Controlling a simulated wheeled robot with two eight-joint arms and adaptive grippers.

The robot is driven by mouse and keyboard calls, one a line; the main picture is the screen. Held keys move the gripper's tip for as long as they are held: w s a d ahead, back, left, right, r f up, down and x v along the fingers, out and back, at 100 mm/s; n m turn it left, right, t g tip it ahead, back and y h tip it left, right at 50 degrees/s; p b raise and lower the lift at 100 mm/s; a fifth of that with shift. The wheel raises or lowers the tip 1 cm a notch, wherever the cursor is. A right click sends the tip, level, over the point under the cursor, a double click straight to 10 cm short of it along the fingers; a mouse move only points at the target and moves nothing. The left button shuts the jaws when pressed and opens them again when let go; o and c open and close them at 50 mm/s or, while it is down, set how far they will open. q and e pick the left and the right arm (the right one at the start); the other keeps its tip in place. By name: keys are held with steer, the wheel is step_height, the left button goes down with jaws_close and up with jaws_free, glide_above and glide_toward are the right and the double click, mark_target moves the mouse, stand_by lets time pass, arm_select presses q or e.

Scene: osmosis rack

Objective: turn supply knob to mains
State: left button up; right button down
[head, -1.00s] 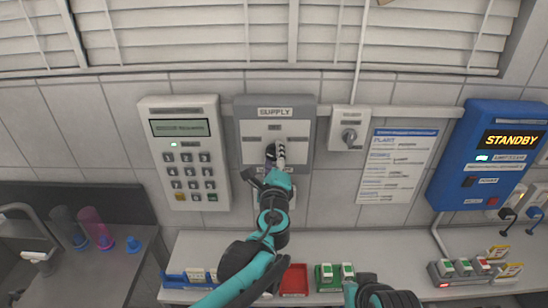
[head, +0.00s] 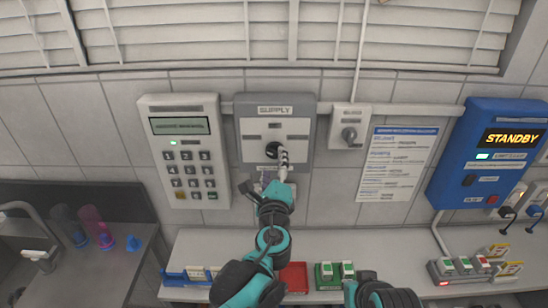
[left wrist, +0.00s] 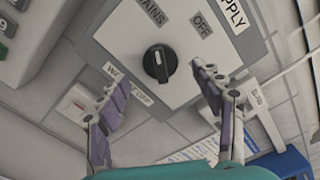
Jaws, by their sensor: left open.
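The grey supply panel (head: 247,100) is on the tiled wall, with a round black knob (head: 271,150) in its middle. In the left wrist view, the knob (left wrist: 160,63) has a white pointer mark, which points roughly at the MAINS label (left wrist: 150,12). The OFF label (left wrist: 198,22) is to the right of that. A third label is partly hidden by a finger. My left gripper (left wrist: 158,88) is open, its fingers spread either side of the knob and apart from it. In the head view, the left gripper (head: 284,158) is just below and right of the knob.
A keypad unit (head: 183,150) is left of the panel. A small switch box (head: 349,135) and a printed notice (head: 396,165) are to the right, then a blue unit (head: 485,155) reading STANDBY. A counter with coloured trays (head: 293,275) runs below.

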arm_select(q)
steer(key=s, duration=0.7)
steer(key=shift+s, duration=0.1)
